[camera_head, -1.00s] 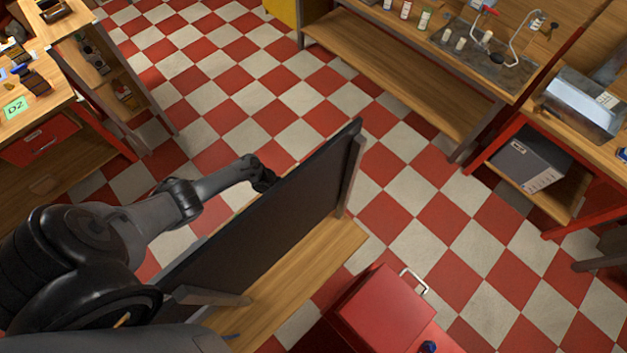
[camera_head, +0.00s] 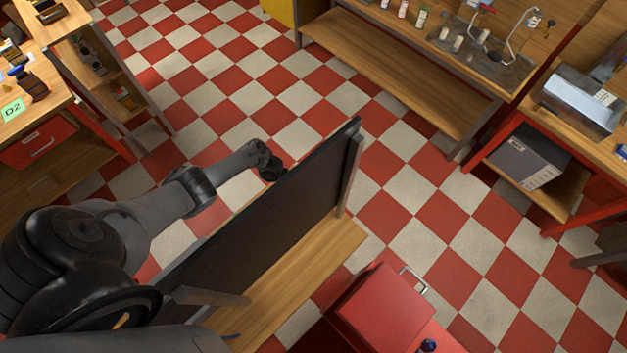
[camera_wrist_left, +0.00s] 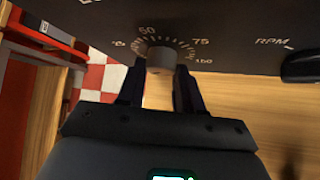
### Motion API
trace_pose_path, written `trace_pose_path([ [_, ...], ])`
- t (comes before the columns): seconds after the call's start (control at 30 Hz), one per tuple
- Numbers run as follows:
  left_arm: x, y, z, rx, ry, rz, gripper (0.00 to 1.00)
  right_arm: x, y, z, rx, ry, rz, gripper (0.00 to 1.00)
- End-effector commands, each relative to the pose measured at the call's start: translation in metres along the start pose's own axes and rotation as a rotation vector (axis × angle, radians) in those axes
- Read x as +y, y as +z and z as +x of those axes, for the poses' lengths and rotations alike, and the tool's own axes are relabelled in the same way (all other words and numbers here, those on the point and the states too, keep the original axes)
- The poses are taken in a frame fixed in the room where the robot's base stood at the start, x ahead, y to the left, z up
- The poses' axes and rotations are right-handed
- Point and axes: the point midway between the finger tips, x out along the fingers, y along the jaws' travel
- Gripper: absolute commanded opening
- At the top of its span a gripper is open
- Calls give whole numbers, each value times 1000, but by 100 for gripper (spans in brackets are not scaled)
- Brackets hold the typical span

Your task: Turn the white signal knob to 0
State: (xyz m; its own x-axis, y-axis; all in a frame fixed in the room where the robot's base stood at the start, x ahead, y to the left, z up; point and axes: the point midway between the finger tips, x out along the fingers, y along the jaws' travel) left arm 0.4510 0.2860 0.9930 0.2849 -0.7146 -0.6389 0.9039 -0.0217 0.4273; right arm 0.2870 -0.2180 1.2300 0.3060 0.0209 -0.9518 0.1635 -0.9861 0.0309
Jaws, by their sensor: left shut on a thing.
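My left gripper (camera_wrist_left: 159,76) is shut on the knob, one dark finger on each side. In the head view my left gripper (camera_head: 270,168) is at the far side of the upright dark panel (camera_head: 265,222), whose dial face is hidden there. My right gripper is not in view.
The panel stands on a wooden board (camera_head: 305,270). A red box (camera_head: 380,310) with a metal handle is to its right. Wooden benches with bottles (camera_head: 403,10) and a metal unit (camera_head: 578,105) stand farther off. The checkered floor between is clear.

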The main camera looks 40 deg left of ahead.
Motion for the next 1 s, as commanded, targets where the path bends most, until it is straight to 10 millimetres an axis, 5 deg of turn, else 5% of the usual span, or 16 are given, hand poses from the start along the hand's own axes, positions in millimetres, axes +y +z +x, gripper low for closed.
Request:
trace_pose_path([
  [0.1, 0, 0, 0, 1, 1, -1, 5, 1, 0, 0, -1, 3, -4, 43],
  [0.13, 0, 0, 0, 1, 1, -1, 40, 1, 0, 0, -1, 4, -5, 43],
  [0.27, 0, 0, 0, 1, 1, -1, 60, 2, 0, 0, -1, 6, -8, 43],
  [0.67, -1, -1, -3, 1, 1, -1, 61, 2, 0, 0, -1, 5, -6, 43],
  [1.0, -1, -1, -46, 3, 1, 2, 61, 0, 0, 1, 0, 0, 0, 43],
])
